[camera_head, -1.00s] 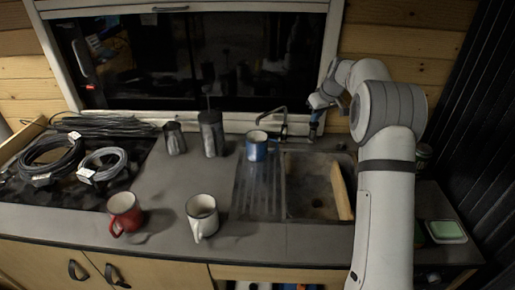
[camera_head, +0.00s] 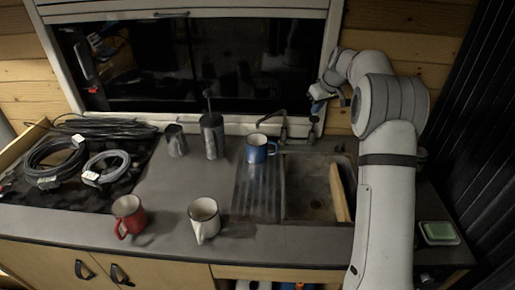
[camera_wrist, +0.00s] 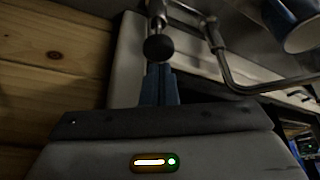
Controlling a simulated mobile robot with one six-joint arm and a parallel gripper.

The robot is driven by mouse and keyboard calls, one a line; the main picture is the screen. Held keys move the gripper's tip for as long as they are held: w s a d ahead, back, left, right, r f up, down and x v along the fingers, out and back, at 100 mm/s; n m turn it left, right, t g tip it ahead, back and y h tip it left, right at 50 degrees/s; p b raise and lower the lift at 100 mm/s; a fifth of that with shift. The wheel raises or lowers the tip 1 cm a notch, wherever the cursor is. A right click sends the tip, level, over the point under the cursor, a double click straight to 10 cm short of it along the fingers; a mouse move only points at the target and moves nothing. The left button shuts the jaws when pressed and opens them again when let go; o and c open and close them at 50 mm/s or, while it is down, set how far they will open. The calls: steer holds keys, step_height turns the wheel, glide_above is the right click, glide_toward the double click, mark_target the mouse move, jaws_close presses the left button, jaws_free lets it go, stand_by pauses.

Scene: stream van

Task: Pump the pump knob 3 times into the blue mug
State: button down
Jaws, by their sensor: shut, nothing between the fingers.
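The blue mug (camera_head: 260,149) stands upright at the back edge of the sink's drainboard, under the spout of the tap (camera_head: 272,117). Part of it shows at the top right of the wrist view (camera_wrist: 300,24). The dark round pump knob (camera_wrist: 158,48) sits on a silver post just beyond my fingertips in the wrist view. In the head view the knob (camera_head: 315,118) is small and dark beside the tap. My gripper (camera_head: 317,104) is shut and empty, close above the knob; its blue fingers (camera_wrist: 160,68) point at it. Whether they touch cannot be told.
The sink (camera_head: 308,190) holds a wooden board (camera_head: 339,192). A red mug (camera_head: 129,214) and a white mug (camera_head: 203,217) stand near the counter front. Metal containers (camera_head: 212,137) stand behind, and cable coils (camera_head: 55,162) lie left. The window frame is close behind my gripper.

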stand_by(0.5)
step_height(320, 180, up, 6)
steer(key=p, duration=0.4)
stand_by(0.5)
steer(key=s+a+r+m+h, duration=0.15)
steer(key=s+r, duration=0.25)
steer(key=s, duration=0.7)
steer(key=s+d+r+m+y, duration=0.15)
steer(key=s+r, duration=0.25)
steer(key=s, duration=0.7)
steer(key=s+f+m+h, duration=0.1)
steer(key=s+f, duration=0.2)
steer(key=s, duration=1)
steer(key=s+f+m+h, duration=0.1)
steer(key=s+f+m, duration=0.1)
steer(key=s, duration=1.1)
steer(key=shift+a+f+g, duration=0.25)
steer(key=shift+f+g, duration=0.05)
steer(key=shift+f, duration=0.55)
